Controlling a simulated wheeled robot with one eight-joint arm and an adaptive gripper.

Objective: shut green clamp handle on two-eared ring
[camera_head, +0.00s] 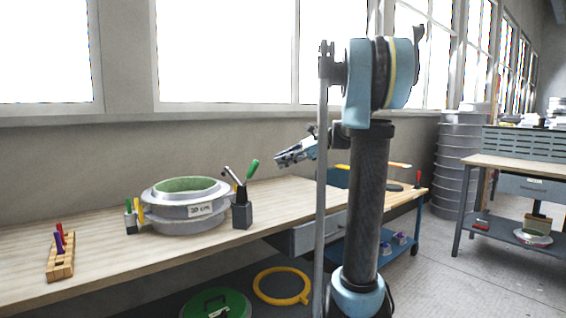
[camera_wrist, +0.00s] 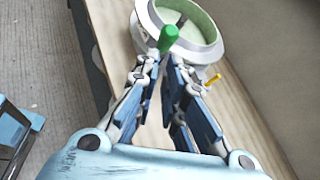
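A round grey mould ring (camera_head: 190,222) with a green inner face and a "30 cm" label stands on the wooden bench. It also shows at the top of the wrist view (camera_wrist: 206,52). At its right side a green clamp handle (camera_head: 252,168) stands up, tilted, above a dark block (camera_head: 242,212). The green handle (camera_wrist: 168,38) appears just beyond my fingertips in the wrist view.
A small green-topped holder (camera_head: 131,221) stands left of the ring. A wooden rack (camera_head: 61,262) with purple and red handles sits at the bench's left. A yellow ring (camera_head: 282,286) and green lid (camera_head: 216,303) lie below the bench. The bench right of the ring is mostly clear.

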